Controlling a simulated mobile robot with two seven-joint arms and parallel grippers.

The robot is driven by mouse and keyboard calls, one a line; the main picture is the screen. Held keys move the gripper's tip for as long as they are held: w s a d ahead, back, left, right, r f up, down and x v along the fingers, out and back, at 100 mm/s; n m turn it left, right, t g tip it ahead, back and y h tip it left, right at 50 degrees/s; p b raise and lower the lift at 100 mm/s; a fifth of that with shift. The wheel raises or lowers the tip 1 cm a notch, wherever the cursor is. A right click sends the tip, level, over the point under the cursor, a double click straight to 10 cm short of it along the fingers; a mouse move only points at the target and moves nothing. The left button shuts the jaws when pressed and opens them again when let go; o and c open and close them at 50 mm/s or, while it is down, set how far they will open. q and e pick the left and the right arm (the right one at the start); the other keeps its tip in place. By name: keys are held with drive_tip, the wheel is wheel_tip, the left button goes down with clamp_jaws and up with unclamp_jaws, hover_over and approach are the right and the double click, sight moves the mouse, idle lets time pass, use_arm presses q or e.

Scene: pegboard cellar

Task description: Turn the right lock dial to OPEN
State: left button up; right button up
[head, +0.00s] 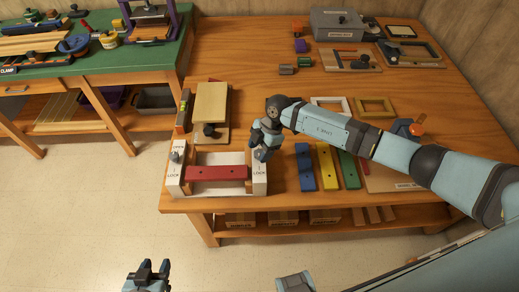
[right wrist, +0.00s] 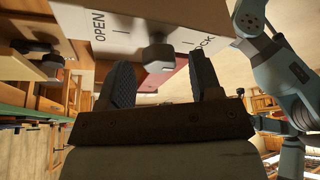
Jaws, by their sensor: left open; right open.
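The right lock block (head: 260,183) is white, with LOCK lettering, at the right end of the red bar (head: 216,173). Its grey dial (right wrist: 158,57) shows in the right wrist view between the OPEN and LOCK labels; I cannot tell where it points. My right gripper (head: 263,148) is at this block and hides part of its top in the head view. In the right wrist view its two dark fingers (right wrist: 162,88) are apart, with the dial ahead between them, not gripped. My left gripper (head: 150,271) is open and empty, low over the floor, away from the bench.
The left lock block (head: 174,181) has its own grey dial (head: 176,156). A wooden block fixture (head: 211,103) stands behind the bar. Blue (head: 305,168), yellow (head: 327,167) and green bars lie right of the right lock block, beneath my right arm. Bare bench top lies further back.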

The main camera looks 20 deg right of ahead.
drive_tip(key=shift+f, duration=0.25)
drive_tip(key=c, duration=0.9)
drive_tip(key=shift+c, duration=0.2)
